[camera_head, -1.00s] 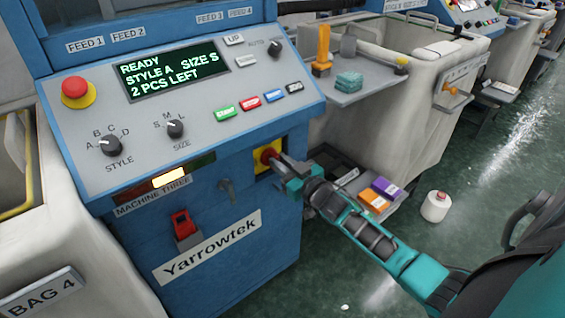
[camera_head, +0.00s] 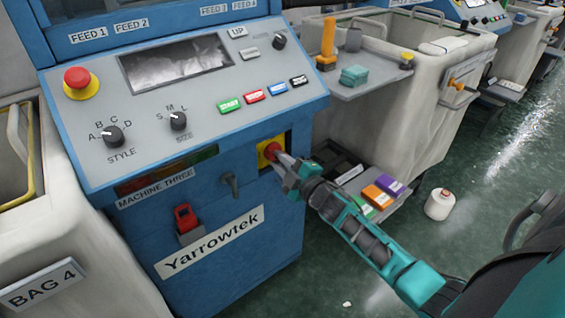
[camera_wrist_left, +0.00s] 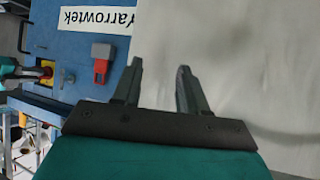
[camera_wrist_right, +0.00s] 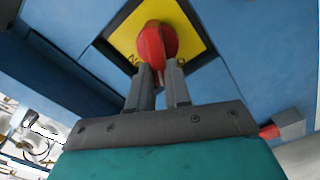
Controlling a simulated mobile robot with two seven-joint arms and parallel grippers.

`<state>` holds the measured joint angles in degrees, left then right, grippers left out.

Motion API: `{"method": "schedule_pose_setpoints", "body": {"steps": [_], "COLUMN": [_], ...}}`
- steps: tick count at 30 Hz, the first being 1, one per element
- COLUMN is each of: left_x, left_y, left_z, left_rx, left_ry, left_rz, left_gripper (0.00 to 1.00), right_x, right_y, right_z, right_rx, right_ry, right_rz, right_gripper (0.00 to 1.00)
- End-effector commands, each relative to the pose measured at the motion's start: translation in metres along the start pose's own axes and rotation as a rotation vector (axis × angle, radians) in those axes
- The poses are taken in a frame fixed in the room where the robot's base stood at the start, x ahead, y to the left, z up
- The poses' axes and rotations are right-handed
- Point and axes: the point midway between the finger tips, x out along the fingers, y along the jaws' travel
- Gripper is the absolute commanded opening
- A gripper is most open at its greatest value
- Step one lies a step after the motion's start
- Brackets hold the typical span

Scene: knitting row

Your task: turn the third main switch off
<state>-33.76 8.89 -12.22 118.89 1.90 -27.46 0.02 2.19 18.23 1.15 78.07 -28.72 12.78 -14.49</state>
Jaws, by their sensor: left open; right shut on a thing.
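The main switch of machine three is a red rotary knob (camera_head: 271,150) on a yellow plate (camera_head: 262,158), low on the right of the blue machine's front. My right gripper (camera_head: 280,158) is at it. In the right wrist view the fingers (camera_wrist_right: 158,75) are shut on the red knob (camera_wrist_right: 156,42), and the yellow plate (camera_wrist_right: 189,32) shows behind. Part of the plate's lettering is hidden by the fingers. The machine's display (camera_head: 178,65) is dark, with only grey reflections. In the left wrist view my left gripper (camera_wrist_left: 158,68) is open and empty, in front of a pale surface.
A red padlock-like block (camera_head: 184,220) and a grey hook (camera_head: 229,185) are on the machine front. A red stop button (camera_head: 77,78) sits on the panel. A yarn cone (camera_head: 439,204) stands on the floor. Coloured boxes (camera_head: 378,195) lie on a low shelf right of my right gripper.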

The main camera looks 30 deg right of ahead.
Motion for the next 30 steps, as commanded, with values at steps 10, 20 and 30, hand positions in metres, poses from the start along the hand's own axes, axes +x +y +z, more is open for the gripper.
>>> {"method": "schedule_pose_setpoints", "body": {"steps": [10, 20, 30], "left_x": [0.009, 0.012, 0.013], "left_y": [0.0, 0.002, 0.003], "left_z": [0.011, 0.021, 0.023], "left_rx": [0.0, -0.007, -0.012], "left_ry": [0.002, -0.007, -0.007], "left_rz": [0.001, 0.002, 0.003], "left_gripper": [0.43, 0.43, 0.43], "right_x": [0.0, 0.0, 0.0], "right_y": [-0.006, -0.008, -0.009], "right_z": [0.001, 0.002, 0.002], "right_rx": [-0.3, -0.471, -0.525], "right_ry": [0.0, 0.0, 0.0], "right_rz": [0.001, 0.0, -0.001], "right_gripper": [0.0, 0.0, 0.0]}}
